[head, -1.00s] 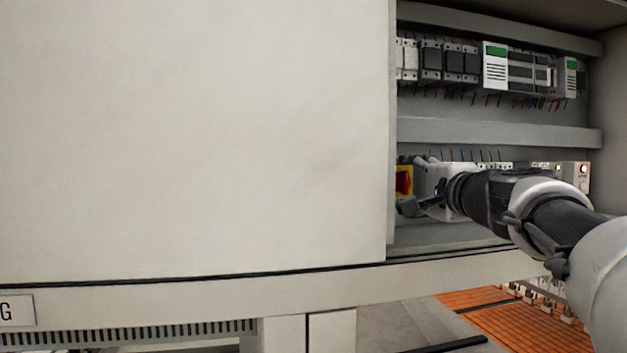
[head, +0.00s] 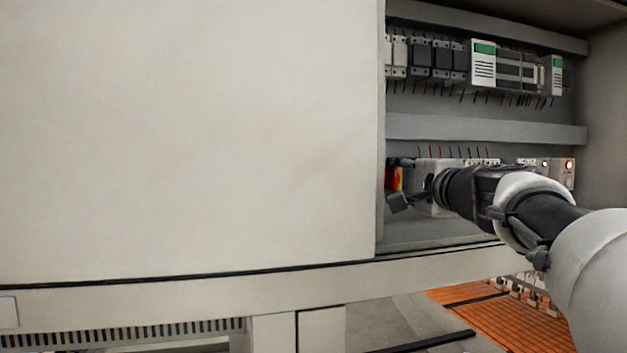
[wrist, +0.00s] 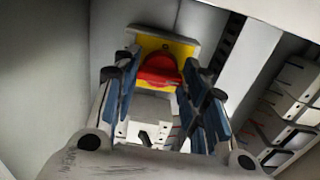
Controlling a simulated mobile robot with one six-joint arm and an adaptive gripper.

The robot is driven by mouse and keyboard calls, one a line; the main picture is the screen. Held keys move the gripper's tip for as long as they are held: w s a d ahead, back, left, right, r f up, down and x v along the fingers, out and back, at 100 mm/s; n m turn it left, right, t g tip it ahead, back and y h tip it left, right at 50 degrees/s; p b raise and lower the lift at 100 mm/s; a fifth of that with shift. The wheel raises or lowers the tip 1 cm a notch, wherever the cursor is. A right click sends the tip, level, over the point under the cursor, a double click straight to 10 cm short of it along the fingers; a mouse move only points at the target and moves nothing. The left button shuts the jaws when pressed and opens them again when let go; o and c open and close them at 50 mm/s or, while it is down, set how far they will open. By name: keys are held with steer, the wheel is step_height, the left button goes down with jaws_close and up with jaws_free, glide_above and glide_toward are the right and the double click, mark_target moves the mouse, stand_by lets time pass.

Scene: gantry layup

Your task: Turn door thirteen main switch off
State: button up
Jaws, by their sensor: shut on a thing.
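The main switch has a red rotary handle (wrist: 158,68) on a yellow plate (wrist: 178,46). In the head view the switch (head: 397,178) shows only partly, at the left edge of the cabinet opening beside the pale panel. My gripper (wrist: 160,78) is shut on the red handle, with its blue-padded fingers on either side of it. In the head view my gripper (head: 405,195) reaches in from the right and covers part of the switch. The exact angle of the handle is hard to tell.
A large pale door panel (head: 190,140) stands close to the left of my gripper. Breakers and modules (head: 435,60) line the upper rail. Orange slats (head: 490,320) lie below.

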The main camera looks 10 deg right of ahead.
steer(key=shift+c, duration=0.6)
steer(key=shift+f+n+b, duration=0.1)
steer(key=shift+n+b, duration=0.2)
steer(key=shift+b, duration=0.1)
steer(key=n+b, duration=0.2)
steer(key=b, duration=0.1)
steer(key=shift+f+n, duration=0.1)
steer(key=shift+n, duration=0.3)
steer(key=n+b, duration=0.8)
steer(key=n, duration=0.1)
steer(key=shift+n, duration=0.4)
steer(key=n+b, duration=0.1)
steer(key=n, duration=0.1)
steer(key=n+b, duration=0.1)
steer(key=n, duration=0.1)
steer(key=shift+r+n, duration=0.2)
steer(key=shift+n, duration=0.1)
steer(key=o, duration=1.1)
steer(key=shift+c, duration=0.2)
